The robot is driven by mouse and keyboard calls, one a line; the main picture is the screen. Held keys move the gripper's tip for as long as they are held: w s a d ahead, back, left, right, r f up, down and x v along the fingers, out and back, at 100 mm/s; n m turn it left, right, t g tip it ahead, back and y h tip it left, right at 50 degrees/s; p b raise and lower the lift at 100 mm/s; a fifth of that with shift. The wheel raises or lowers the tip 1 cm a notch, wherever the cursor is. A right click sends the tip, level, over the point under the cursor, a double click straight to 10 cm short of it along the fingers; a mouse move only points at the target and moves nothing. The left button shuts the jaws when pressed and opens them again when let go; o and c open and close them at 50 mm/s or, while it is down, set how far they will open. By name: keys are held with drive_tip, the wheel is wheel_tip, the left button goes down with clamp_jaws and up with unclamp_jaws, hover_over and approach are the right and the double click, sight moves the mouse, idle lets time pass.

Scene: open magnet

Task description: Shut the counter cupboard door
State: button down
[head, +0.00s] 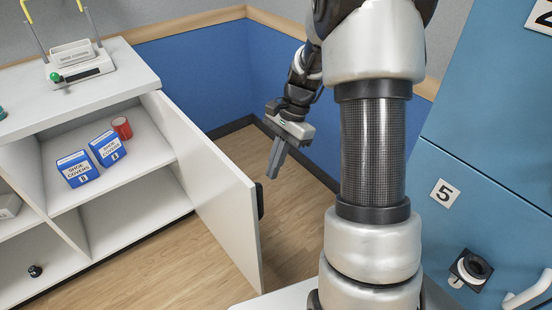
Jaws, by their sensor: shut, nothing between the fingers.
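The counter cupboard door (213,190) is a white panel standing wide open, swung out from the right end of the white counter (92,88). A dark handle (260,201) shows at its free edge, on the face turned to the right. The cupboard inside is in plain view. My gripper (273,176) is shut and empty. It points down, to the right of the door in the picture and apart from it, over the wood floor.
Two blue shoe cover boxes (76,169) (108,148) and a red roll (122,128) are on the shelf. A dispenser (78,62) stands on the counter. Blue panels with a round knob (474,267) and a white handle (528,290) are at right. Floor (295,232) right of the door is clear.

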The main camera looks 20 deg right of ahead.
drive_tip(key=s+a+f+b, duration=0.1)
drive_tip(key=s+a+f, duration=0.1)
drive_tip(key=a, duration=0.3)
drive_tip(key=shift+f+b, duration=0.35)
drive_tip(key=shift+f, duration=0.55)
drive_tip(key=shift+a, duration=0.25)
